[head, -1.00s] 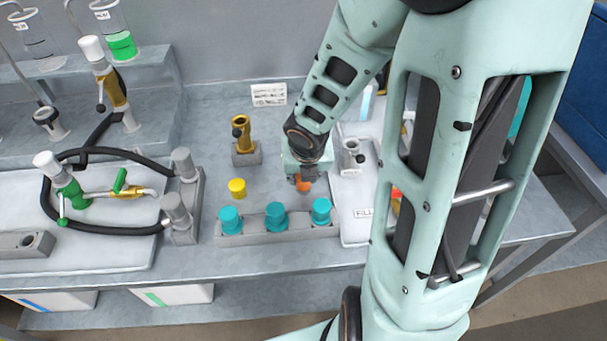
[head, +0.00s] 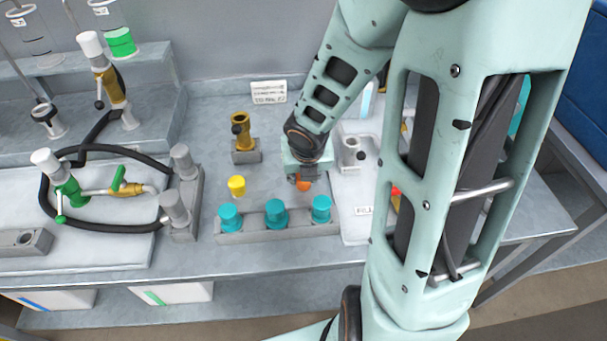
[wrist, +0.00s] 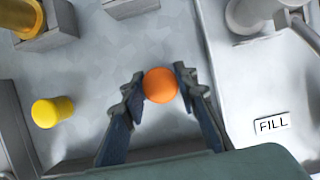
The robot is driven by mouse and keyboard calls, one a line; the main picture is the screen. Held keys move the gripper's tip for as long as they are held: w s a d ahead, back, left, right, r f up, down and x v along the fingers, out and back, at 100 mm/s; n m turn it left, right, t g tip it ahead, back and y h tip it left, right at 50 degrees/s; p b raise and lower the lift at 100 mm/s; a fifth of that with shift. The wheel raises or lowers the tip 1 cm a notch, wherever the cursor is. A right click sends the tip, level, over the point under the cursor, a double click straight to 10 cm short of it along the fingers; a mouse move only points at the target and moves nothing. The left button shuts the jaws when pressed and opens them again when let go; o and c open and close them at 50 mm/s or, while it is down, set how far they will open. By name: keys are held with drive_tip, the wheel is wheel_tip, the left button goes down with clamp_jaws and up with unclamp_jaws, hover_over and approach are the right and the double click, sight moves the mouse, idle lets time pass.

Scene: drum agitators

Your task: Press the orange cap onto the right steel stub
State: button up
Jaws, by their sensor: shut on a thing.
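The orange cap (wrist: 160,85) is a small round piece between the two fingertips of my gripper (wrist: 158,88) in the wrist view, and the gripper is shut on it. In the head view the orange cap (head: 304,185) shows partly below my gripper (head: 303,178), behind the right end of the teal-capped block. A steel fitting (head: 350,153) stands on a white tray to the right of my gripper; its lower part also shows in the wrist view (wrist: 250,14). I cannot tell whether it is the right steel stub. My arm hides part of that tray.
A yellow cap (head: 237,186) stands on the bench to the left. A grey block (head: 255,227) with three teal caps is in front. A brass fitting (head: 241,132) stands behind. Two grey posts (head: 182,163) and a black hose are farther left. A FILL label (wrist: 272,124) marks the white tray.

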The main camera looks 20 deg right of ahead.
drive_tip(key=shift+f, duration=0.25)
drive_tip(key=shift+c, duration=0.4)
drive_tip(key=shift+s+f, duration=0.1)
drive_tip(key=shift+c, duration=0.8)
drive_tip(key=o, duration=1.1)
wheel_tip(320, 180, up, 4)
drive_tip(key=p, duration=0.4)
